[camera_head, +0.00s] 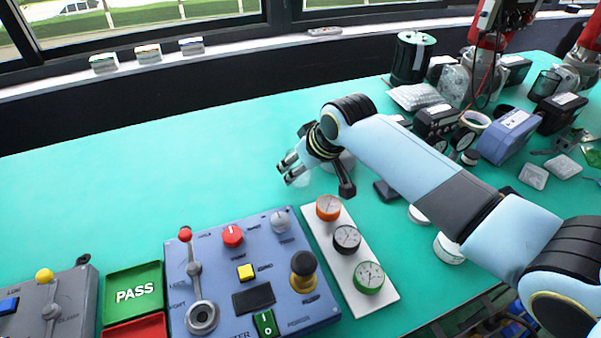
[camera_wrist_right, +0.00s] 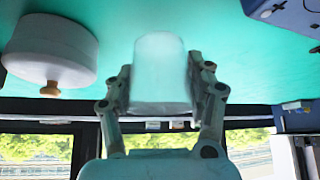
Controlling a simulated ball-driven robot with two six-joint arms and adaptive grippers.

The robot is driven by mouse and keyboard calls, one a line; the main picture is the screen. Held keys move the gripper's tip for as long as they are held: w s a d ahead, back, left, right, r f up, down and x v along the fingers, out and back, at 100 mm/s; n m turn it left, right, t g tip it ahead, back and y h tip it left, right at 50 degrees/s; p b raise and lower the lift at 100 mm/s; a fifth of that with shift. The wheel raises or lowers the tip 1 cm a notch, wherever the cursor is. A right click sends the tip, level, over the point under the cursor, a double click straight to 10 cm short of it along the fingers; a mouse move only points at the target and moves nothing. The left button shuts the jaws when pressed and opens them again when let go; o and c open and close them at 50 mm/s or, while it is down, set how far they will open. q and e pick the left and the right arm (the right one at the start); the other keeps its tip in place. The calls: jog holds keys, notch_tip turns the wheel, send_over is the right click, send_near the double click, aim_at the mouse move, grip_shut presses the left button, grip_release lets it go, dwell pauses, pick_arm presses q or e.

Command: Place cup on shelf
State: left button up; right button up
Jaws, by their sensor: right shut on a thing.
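My right gripper (camera_head: 289,174) is over the green table, past the blue control panel. In the right wrist view, my right gripper (camera_wrist_right: 164,78) is shut on a whitish, translucent cup (camera_wrist_right: 161,65), with one finger on each side of it. In the head view the cup (camera_head: 301,178) is faint and partly hidden by the fingers. I cannot tell whether it touches the table. No shelf can be made out for certain. My left gripper is not in view.
A blue control panel (camera_head: 216,250) with levers and knobs and a white board of gauges (camera_head: 386,293) are in front. A white round thing with a wooden knob (camera_wrist_right: 52,48) is beside the cup. Clutter fills the right; the table's left (camera_head: 120,185) is clear.

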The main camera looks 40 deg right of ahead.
jog(key=shift+f, duration=1.25)
jog(key=shift+f, duration=0.1)
jog(key=o, duration=1.1)
